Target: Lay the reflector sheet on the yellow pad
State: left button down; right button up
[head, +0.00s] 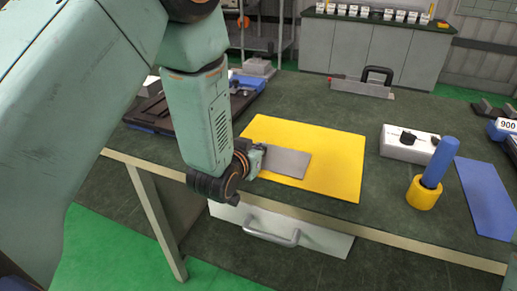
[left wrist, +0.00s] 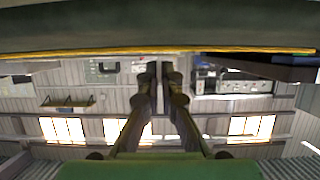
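The reflector sheet, a flat grey rectangle (head: 287,163), is over the front left part of the yellow pad (head: 334,150). In the head view it looks flat; I cannot tell if its whole underside touches the pad. My left gripper (head: 257,158) is at the sheet's left edge, low over the pad. Its fingers (left wrist: 164,72) are close together in the left wrist view and appear shut on the sheet's edge; the contact itself is partly hidden. My right gripper is in neither view.
A blue cylinder in a yellow holder (head: 424,193), a white switch box (head: 408,145) and a blue mat (head: 486,197) are to the right on the dark green table (head: 322,101). A black tray (head: 161,110) is at the left. A black-handled metal piece (head: 363,85) is at the back.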

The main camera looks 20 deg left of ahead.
pick_arm(q)
jog(key=c, duration=1.6)
grip_release()
jog(key=shift+w+f, duration=0.15)
jog(key=shift+f, duration=0.1)
jog(key=shift+o, duration=0.4)
jog(key=shift+r, duration=0.1)
